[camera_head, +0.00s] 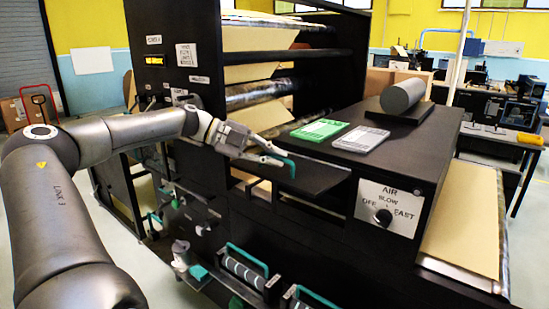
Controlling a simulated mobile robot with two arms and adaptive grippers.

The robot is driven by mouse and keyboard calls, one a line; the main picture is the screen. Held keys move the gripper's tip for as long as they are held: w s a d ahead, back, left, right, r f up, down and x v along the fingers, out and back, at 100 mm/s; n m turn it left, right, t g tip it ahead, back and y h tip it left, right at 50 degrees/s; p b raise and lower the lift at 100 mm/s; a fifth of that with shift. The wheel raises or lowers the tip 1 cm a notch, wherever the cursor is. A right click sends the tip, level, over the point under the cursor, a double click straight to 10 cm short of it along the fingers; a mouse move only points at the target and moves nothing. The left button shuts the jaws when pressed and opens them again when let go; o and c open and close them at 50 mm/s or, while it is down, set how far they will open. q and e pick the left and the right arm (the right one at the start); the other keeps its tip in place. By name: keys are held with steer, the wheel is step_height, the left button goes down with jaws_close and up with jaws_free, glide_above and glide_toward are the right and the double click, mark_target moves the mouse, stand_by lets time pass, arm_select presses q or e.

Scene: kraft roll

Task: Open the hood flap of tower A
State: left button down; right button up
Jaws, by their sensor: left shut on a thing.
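The hood flap (318,177) is a black panel on the front of the dark machine. It stands out from the front, and a gap with brown paper shows under it. A teal handle (292,168) is at its left front edge. My left gripper (281,160) is shut on this handle; the fingers hide part of it. I cannot read a label that marks this as tower A. My right gripper is not in view.
An AIR dial plate (387,210) is right of the flap. Several teal handles and rollers (245,268) sit below.

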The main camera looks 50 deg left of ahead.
arm_select(q)
steer(key=shift+a+r, duration=0.1)
steer(key=c, duration=1.5)
jaws_free()
steer(key=shift+w, duration=0.1)
steer(key=v, duration=1.2)
